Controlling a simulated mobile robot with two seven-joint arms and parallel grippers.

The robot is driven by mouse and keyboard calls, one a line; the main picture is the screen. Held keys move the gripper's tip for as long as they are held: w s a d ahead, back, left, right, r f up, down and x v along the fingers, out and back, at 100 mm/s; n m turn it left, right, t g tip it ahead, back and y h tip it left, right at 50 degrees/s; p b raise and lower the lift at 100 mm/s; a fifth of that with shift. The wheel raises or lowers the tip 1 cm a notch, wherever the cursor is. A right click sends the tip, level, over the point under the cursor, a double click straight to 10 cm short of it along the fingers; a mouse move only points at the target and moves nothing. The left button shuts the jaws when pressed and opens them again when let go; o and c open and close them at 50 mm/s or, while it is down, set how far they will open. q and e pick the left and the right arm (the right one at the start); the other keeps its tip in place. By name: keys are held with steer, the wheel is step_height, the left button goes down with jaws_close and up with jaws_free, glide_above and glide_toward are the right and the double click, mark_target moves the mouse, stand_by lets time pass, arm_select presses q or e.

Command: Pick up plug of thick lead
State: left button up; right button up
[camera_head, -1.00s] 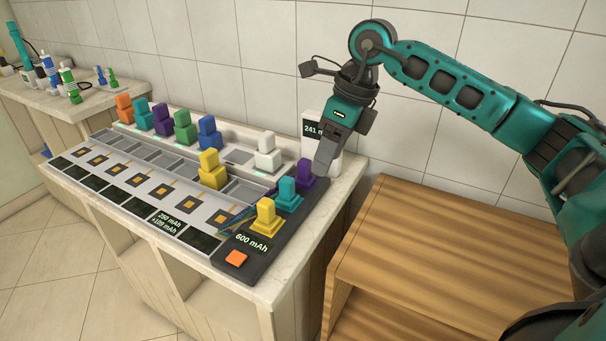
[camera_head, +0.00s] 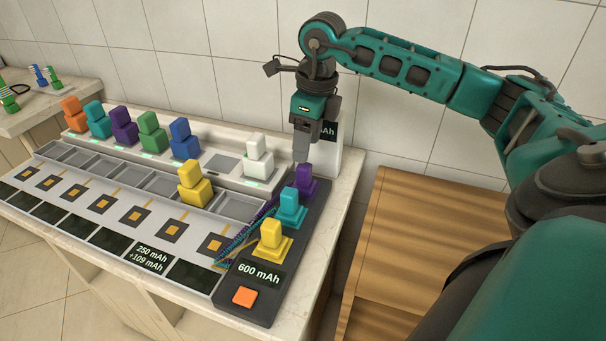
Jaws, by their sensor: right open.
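A dark strip (camera_head: 311,230) at the counter's right end holds three plugs in a row: yellow (camera_head: 271,235), teal (camera_head: 290,205) and purple (camera_head: 307,179). Thin-looking coloured leads (camera_head: 235,247) run to the left of the strip; I cannot tell which one is the thick lead. My right gripper (camera_head: 302,157) points down just behind and above the purple plug. It is open and looks empty; its fingers overlap in this view, and I cannot tell whether they touch the plug. My left gripper is not in view.
A pale board (camera_head: 97,208) with square pads lies left of the strip. Coloured blocks stand behind it, with a yellow one (camera_head: 193,184) in a front slot. A white upright card (camera_head: 328,160) stands close behind the gripper. A wooden shelf (camera_head: 440,230) is at right.

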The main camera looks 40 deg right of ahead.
mark_target(304, 166)
steer(key=f, duration=0.6)
steer(key=shift+w+a+f, duration=0.15)
steer(key=shift+a+f, duration=0.05)
steer(key=shift+a, duration=0.1)
steer(key=c, duration=1.1)
jaws_close()
steer(key=shift+r, duration=0.2)
